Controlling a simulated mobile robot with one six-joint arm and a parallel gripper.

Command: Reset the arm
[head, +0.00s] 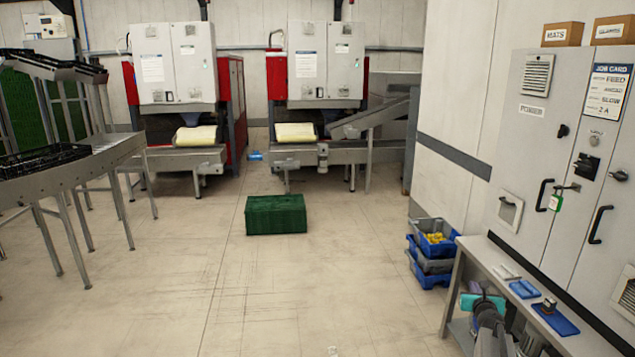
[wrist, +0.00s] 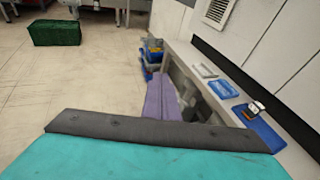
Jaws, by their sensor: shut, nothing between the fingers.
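My gripper (wrist: 160,84) shows in the wrist view as two purple fingers lying together, shut with nothing between them. A teal and dark grey part of my arm fills the bottom of that view. In the head view my arm is at the lower right, with its teal part at the front edge of the grey bench (head: 457,290). My gripper is apart from the things on the bench. The fingertips are hard to make out in the head view.
On the bench lie a blue tray (head: 523,289) and a blue mat (head: 557,319) with a small device. Stacked blue crates (head: 431,266) stand beyond the bench. A green crate (head: 276,214) sits on open floor. A grey cabinet (head: 545,110) rises behind the bench.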

